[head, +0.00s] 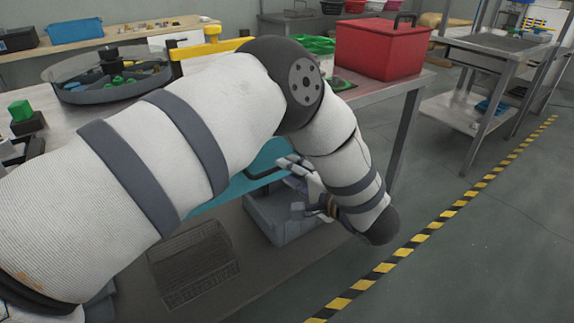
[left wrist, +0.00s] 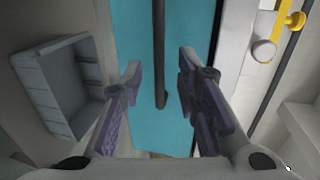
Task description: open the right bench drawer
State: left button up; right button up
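The teal drawer front (head: 238,182) shows under the bench top in the head view, mostly hidden behind my left arm. It fills the middle of the left wrist view (left wrist: 133,30), with a dark bar handle (left wrist: 160,45) on it. My left gripper (head: 294,183) is by the drawer front. In the left wrist view its two purple-padded fingers (left wrist: 160,75) are spread, with the handle in line with the gap between them. No finger visibly touches the handle. The frames do not show clearly whether the drawer is fully shut. My right gripper is not in view.
A grey bin (head: 283,231) stands on the lower shelf below the gripper. A red box (head: 383,48) and a round tray (head: 108,92) stand on the bench top (head: 372,93). Floor to the right is clear up to the yellow-black stripe (head: 440,220).

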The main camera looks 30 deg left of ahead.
pick_arm(q)
jog(key=x, duration=0.4)
jog(key=shift+w+a, duration=0.15)
jog(key=shift+a, duration=0.1)
grip_shut()
jog(key=shift+d+f, duration=0.1)
jog(key=shift+d, duration=0.05)
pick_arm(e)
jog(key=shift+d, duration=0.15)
